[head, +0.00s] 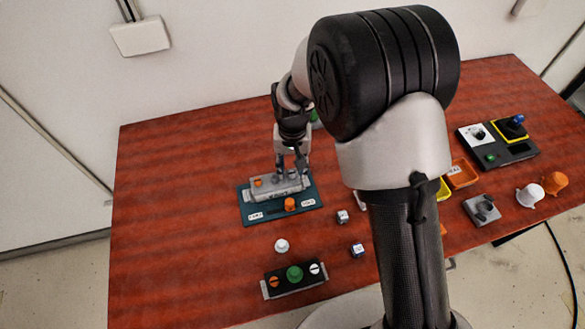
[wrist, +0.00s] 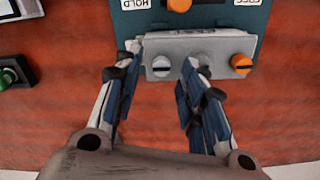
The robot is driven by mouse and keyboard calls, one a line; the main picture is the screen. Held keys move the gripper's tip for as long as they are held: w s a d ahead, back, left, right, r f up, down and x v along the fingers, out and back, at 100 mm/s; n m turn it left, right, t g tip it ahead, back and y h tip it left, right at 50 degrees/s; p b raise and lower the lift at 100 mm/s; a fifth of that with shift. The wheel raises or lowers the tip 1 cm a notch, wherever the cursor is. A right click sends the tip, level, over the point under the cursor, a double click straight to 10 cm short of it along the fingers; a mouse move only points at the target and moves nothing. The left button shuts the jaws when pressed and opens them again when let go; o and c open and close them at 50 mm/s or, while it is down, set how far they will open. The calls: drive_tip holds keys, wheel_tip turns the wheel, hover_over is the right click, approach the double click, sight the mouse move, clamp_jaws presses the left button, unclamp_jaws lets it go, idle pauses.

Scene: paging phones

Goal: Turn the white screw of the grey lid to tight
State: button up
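The grey lid (wrist: 215,45) lies on a teal base (head: 250,212) in the head view. In the wrist view, a pale whitish-grey slotted screw (wrist: 161,65) stands at the lid's left, its dark slot looking roughly crosswise. An orange slotted screw (wrist: 241,63) is at the lid's right. A greyish screw between them is partly covered by my right finger. My gripper (wrist: 160,58) is open, its fingertips on either side of the pale screw. I cannot tell whether they touch it. In the head view, my gripper (head: 291,163) is above the lid.
An orange knob (head: 290,204) sits on the teal base between white labels. A black box (head: 294,280) with orange, green and white knobs stands nearer. Small cubes (head: 342,216) and a white knob piece (head: 281,245) lie nearby. My arm hides the table's middle right. The table's left is clear.

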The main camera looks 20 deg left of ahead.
sight(293, 173)
drive_tip(key=shift+r, duration=3.15)
drive_tip(key=shift+d+r, duration=0.15)
drive_tip(key=s+d+r+m+t, duration=0.1)
drive_tip(key=s+d+r, duration=0.1)
drive_tip(key=d+r, duration=0.6)
drive_tip(key=s+d+r+t, duration=0.1)
drive_tip(key=s+d+r, duration=0.2)
drive_tip(key=d+r, duration=0.45)
drive_tip(key=s+d+r+m+t, duration=0.2)
drive_tip(key=s+d+r, duration=0.1)
drive_tip(key=s+d, duration=0.8)
drive_tip(key=s, duration=0.4)
drive_tip(key=shift+s+d+r+t, duration=0.2)
drive_tip(key=shift+r+t, duration=0.1)
drive_tip(key=shift+r, duration=0.1)
